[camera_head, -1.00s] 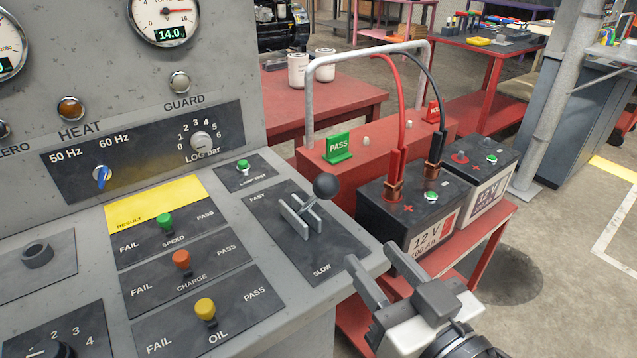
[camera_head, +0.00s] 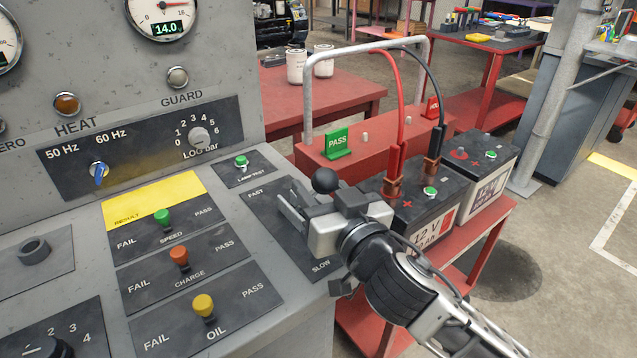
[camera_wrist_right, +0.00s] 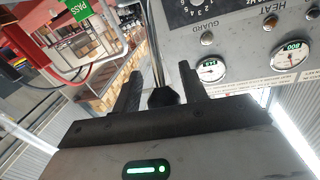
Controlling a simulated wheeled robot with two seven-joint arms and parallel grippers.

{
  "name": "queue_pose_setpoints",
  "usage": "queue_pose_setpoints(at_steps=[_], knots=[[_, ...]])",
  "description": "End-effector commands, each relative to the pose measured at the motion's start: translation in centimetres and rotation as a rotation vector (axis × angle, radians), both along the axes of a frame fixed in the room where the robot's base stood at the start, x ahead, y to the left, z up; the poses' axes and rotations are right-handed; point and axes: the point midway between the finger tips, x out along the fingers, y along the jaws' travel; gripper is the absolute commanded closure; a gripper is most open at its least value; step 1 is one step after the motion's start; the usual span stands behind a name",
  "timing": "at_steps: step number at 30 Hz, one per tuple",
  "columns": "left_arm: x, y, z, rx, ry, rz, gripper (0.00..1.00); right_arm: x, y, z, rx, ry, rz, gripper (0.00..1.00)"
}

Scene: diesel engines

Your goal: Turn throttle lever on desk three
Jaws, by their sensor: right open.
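The throttle lever shows its dark ball knob (camera_head: 325,180) above the FAST/SLOW panel (camera_head: 262,200) on the grey desk. My right gripper (camera_head: 290,207) is at the lever, coming in from the lower right, and hides most of its shaft and slot. In the right wrist view the open fingers (camera_wrist_right: 160,88) stand either side of the lever, with the dark knob (camera_wrist_right: 163,97) near the palm and the bright shaft (camera_wrist_right: 157,45) running away from it. I see a gap at the knob's sides. My left gripper is not in view.
Green, orange and yellow knobs (camera_head: 203,305) stand on the desk to the left. A lamp-test button (camera_head: 241,161) is behind the lever. Batteries (camera_head: 432,205) with red and black cables stand on a red cart (camera_head: 470,240) to the right, close to my arm.

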Motion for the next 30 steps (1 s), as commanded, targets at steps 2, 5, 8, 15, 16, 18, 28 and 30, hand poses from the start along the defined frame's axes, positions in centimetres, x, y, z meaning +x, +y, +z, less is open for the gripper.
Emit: queue_pose_setpoints(at_steps=[2,5,8,15,16,18,28,30], knots=[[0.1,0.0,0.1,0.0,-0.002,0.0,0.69,0.4,0.2,0.1,0.0,-0.001,0.001,0.57],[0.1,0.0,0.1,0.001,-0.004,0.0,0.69,0.5,0.3,0.0,0.001,0.0,0.0,0.57],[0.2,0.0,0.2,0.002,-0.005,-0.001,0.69,0.5,0.3,0.0,0.001,0.0,0.0,0.57],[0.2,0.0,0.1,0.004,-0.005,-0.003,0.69,0.5,0.3,0.0,0.0,-0.001,0.0,0.96],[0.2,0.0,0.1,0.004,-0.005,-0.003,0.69,0.5,0.2,0.0,0.0,-0.001,0.0,1.0],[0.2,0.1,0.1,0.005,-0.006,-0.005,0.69,0.5,0.2,0.1,0.001,-0.003,0.0,1.0],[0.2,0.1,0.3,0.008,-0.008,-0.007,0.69,1.1,-0.1,0.7,0.005,-0.012,-0.01,1.0],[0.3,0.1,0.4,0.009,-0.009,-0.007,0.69,1.6,-0.4,0.9,0.005,-0.013,-0.018,1.0]])
